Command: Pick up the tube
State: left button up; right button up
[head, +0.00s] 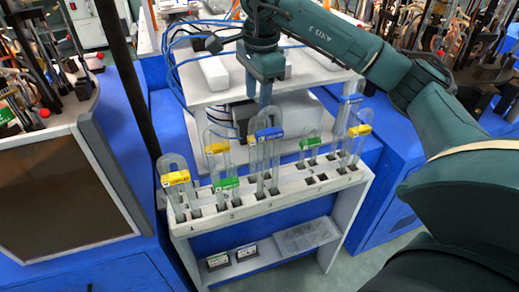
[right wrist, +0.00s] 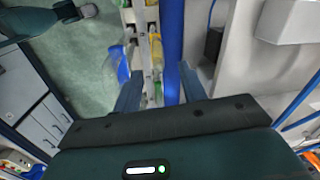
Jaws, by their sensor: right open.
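Several clear U-shaped glass tubes stand upright in a white rack (head: 270,207). They carry coloured tags: a yellow-tagged tube (head: 176,179) at the left end, another yellow-tagged one (head: 217,148), a green tag (head: 226,184), a blue-tagged tube (head: 269,134) near the middle, a green tag (head: 310,142), and blue (head: 350,99) and yellow (head: 358,130) tags at the right. My right gripper (head: 265,98) points down, open and empty, just above the middle blue-tagged tube in the head view. In the right wrist view its fingers (right wrist: 160,90) are spread. Which tube the task means cannot be told. My left gripper is out of view.
A white two-level stand (head: 200,97) with blue cables is behind the rack. Small black-and-white boxes (head: 246,252) and a clear tray (head: 306,236) lie on the rack's lower shelf. A blue cabinet with a dark panel (head: 60,200) stands at the left.

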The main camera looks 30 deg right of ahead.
aim_at(255, 118)
jog(key=f, duration=0.3)
jog(key=f+p, duration=0.1)
jog(key=f, duration=0.1)
jog(key=shift+w+a, duration=0.1)
jog(key=shift+a, duration=0.15)
jog(key=shift+c, duration=0.4)
grip_shut()
